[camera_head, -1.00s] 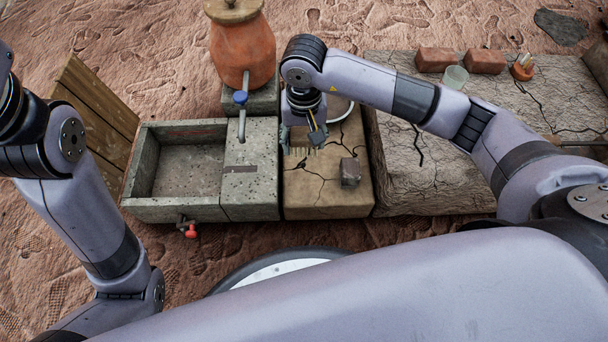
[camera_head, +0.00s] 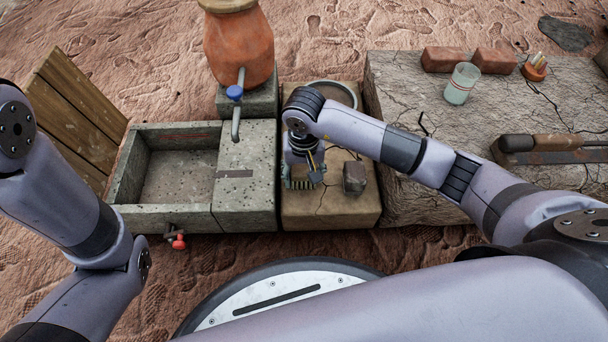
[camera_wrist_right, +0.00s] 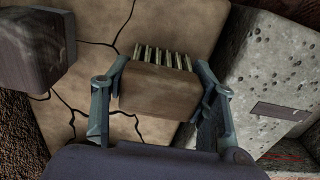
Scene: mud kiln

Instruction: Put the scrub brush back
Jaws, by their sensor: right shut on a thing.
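The scrub brush (camera_wrist_right: 158,88) is a brown wooden block with pale bristles. It sits between the two fingers of my right gripper (camera_wrist_right: 160,95), which is shut on it, in the right wrist view. In the head view my right gripper (camera_head: 303,180) is over the left part of the cracked tan slab (camera_head: 335,208), and the bristles (camera_head: 300,184) show beneath it. I cannot tell whether the brush touches the slab. My left arm shows at the left, but its gripper is out of view.
A stone basin (camera_head: 125,192) with a red-handled tap (camera_head: 178,242) adjoins on the left. A clay jar (camera_head: 238,48) with a blue tap stands behind. A glass (camera_head: 461,84) and bricks (camera_head: 443,60) lie right.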

